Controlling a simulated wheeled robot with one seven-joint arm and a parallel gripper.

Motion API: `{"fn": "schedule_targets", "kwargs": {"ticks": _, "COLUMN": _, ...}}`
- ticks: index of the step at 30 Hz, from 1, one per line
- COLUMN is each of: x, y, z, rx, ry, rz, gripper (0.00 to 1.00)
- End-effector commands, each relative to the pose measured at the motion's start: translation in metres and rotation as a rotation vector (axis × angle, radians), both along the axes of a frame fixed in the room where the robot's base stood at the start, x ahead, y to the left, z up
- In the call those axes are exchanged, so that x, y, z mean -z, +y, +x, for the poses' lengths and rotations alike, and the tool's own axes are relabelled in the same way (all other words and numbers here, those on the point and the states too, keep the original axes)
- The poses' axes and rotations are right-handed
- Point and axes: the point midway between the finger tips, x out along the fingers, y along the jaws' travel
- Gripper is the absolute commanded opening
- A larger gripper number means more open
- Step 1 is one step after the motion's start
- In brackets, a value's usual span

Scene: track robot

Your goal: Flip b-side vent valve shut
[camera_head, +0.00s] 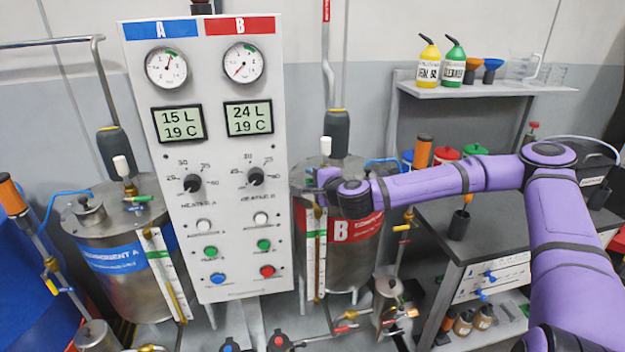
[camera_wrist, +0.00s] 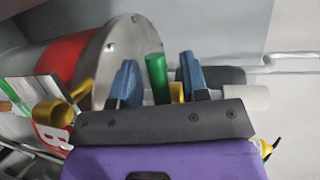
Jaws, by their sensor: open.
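Tank B (camera_head: 352,268) is a steel drum with a red band marked B, right of the control panel. Its round steel lid (camera_wrist: 110,62) and red band show in the wrist view. A green valve lever (camera_wrist: 156,78) stands at the lid, with brass fittings (camera_wrist: 177,92) beside it. My gripper (camera_wrist: 158,62) is open, with one blue finger on each side of the green lever. I cannot tell whether either finger touches it. In the head view my purple arm reaches in from the right to the top of tank B, and its end hides the lever there.
The control panel (camera_head: 228,150) with gauges and knobs stands close left of my arm's end. Tank A (camera_head: 115,250), left of it, has a green lever (camera_head: 137,198) on its lid. A grey pipe fitting (camera_head: 337,132) rises behind tank B. A bench (camera_head: 440,240) stands right.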

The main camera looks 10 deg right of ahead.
Motion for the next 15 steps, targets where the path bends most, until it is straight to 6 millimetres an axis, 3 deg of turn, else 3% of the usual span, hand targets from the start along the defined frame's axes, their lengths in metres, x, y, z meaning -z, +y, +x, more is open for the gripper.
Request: {"fn": "schedule_targets", "kwargs": {"ticks": 15, "x": -0.016, "y": -0.03, "z": -0.079, "rx": 0.001, "ry": 0.0, "rz": -0.002, "gripper": 0.41}}
